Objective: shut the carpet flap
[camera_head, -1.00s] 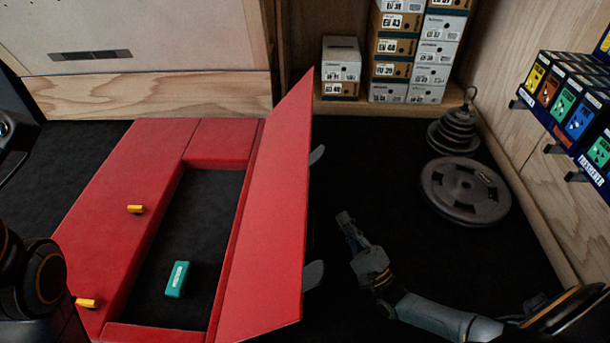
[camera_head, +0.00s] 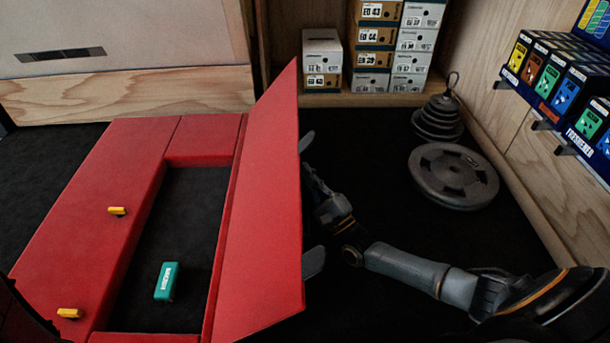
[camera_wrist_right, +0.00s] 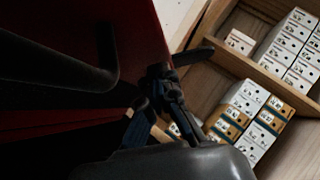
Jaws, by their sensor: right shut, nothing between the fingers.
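The carpet flap (camera_head: 258,215) is a long red panel that stands raised along the right edge of a rectangular opening in the red crash mat (camera_head: 85,235). Two grey curved handles (camera_head: 314,262) stick out from the flap's right, outer side. My right gripper (camera_head: 307,172) is shut and empty, close beside that outer side and between the two handles; I cannot tell whether it touches. In the right wrist view my shut fingers (camera_wrist_right: 160,78) show next to the dark red panel (camera_wrist_right: 135,35) and a dark handle bar (camera_wrist_right: 60,65). My left gripper is out of view.
A small green box (camera_head: 166,282) lies in the dark opening. Two yellow tabs (camera_head: 117,211) sit on the mat's left part. Weight plates (camera_head: 453,177), stacked shoe boxes (camera_head: 375,60) and a shelf of coloured boxes (camera_head: 560,85) stand at the back and right. Dark floor is clear between.

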